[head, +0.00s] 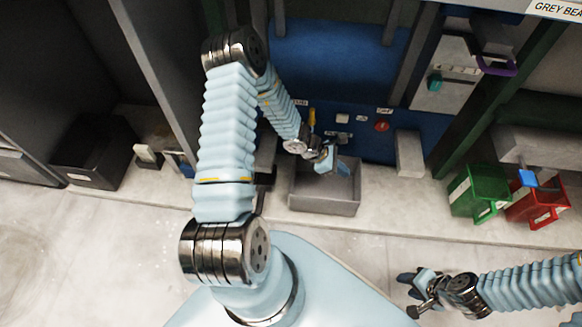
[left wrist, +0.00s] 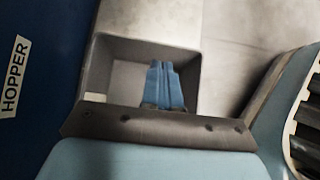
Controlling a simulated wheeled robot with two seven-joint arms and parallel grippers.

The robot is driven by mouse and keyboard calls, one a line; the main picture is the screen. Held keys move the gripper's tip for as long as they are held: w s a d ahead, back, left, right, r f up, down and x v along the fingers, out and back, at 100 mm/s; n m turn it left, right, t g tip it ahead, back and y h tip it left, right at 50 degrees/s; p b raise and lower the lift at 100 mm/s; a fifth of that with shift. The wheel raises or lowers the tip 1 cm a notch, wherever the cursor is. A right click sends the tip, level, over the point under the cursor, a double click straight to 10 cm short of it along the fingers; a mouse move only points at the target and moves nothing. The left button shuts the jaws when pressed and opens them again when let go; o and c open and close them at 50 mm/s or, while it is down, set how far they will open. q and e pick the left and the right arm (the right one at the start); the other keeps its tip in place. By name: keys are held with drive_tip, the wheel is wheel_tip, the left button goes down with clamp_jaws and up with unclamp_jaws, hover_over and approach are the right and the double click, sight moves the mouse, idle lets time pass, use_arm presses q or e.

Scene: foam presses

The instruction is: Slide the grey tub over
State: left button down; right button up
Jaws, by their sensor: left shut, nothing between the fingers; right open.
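The grey tub (head: 323,203) stands on the floor ledge in front of the blue press panel in the head view. It is an open-topped box. My left gripper (head: 340,166) is at the tub's opening, over or inside it, with its fingers shut and nothing held. In the left wrist view the tub's rim (left wrist: 192,62) surrounds the blue fingers (left wrist: 163,86) of that gripper. I cannot tell whether the fingers touch a tub wall. My right gripper (head: 412,291) is open and empty over the floor at the lower right, well away from the tub.
A green bin (head: 480,190) and a red bin (head: 540,205) stand to the right. A grey block (head: 410,153) stands right of the tub. A black bin (head: 92,150) is at the left. The blue panel (head: 365,140) with knobs is behind the tub. The floor in front is clear.

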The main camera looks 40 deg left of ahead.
use_arm(q)
drive_tip(key=s+a+p, duration=0.1)
drive_tip(key=s+a, duration=0.4)
drive_tip(key=a, duration=0.3)
drive_tip(key=s+a, duration=0.5)
drive_tip(key=a, duration=0.4)
drive_tip(key=shift+s+d+f, duration=0.1)
drive_tip(key=shift+d+f, duration=0.05)
drive_tip(key=shift+f, duration=1.1)
drive_tip(key=shift+s+d+f, duration=0.1)
drive_tip(key=shift+d+f, duration=0.05)
drive_tip(key=shift+f, duration=1.1)
